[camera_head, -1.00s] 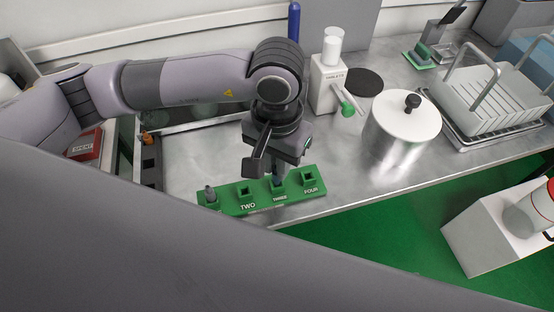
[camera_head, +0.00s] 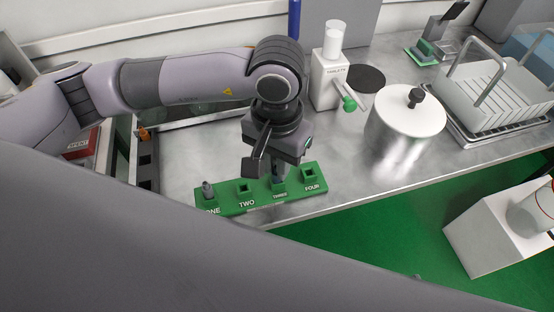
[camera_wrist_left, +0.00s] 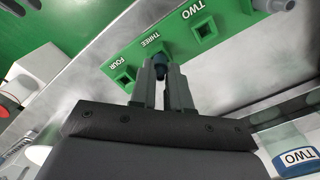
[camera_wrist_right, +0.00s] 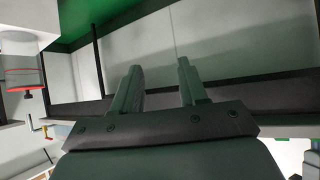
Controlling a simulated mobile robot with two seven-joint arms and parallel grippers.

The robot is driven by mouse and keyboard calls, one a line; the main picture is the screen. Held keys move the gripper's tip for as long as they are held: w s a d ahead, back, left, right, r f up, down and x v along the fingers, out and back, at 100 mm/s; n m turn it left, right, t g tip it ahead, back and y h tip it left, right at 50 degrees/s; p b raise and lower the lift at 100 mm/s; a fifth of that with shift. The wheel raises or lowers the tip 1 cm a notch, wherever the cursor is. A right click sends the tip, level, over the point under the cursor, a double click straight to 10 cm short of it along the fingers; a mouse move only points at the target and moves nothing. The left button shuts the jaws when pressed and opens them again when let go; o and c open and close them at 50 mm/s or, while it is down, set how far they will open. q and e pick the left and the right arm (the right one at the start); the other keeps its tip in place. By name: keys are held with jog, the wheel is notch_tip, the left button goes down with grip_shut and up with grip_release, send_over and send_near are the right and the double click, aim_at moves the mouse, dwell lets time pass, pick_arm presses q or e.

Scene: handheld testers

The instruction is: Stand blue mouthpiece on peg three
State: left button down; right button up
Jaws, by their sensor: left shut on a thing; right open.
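A green board (camera_head: 232,209) with pegs labelled ONE to FOUR lies at the bench's front edge. My left gripper (camera_head: 278,178) points down at the spot marked THREE and hides most of it. In the left wrist view its fingers (camera_wrist_left: 162,74) are shut on the dark blue mouthpiece (camera_wrist_left: 160,66). The mouthpiece is at the board by the THREE label; I cannot tell whether it is seated or just above. A grey mouthpiece (camera_head: 207,190) stands on peg one. Pegs two (camera_head: 243,188) and four (camera_head: 309,174) are bare. My right gripper (camera_wrist_right: 160,68) is open and empty.
A white tablet dispenser (camera_head: 328,82) stands behind the board, with a lidded metal pot (camera_head: 404,125) to its right. A white rack (camera_head: 498,98) is farther right. A dark sectioned tray (camera_head: 147,165) lies left of the board. Bench between board and pot is clear.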

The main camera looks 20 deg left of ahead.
pick_arm(q)
jog(key=c, duration=1)
grip_release()
notch_tip(320, 180, up, 7)
jog(key=shift+r, duration=0.1)
pick_arm(e)
jog(key=shift+w+a+r, duration=0.15)
jog(key=shift+a+r, duration=0.1)
jog(key=shift+r, duration=0.2)
jog(key=shift+w+a+r, duration=0.15)
jog(key=shift+a+r, duration=0.05)
jog(key=shift+r, duration=0.2)
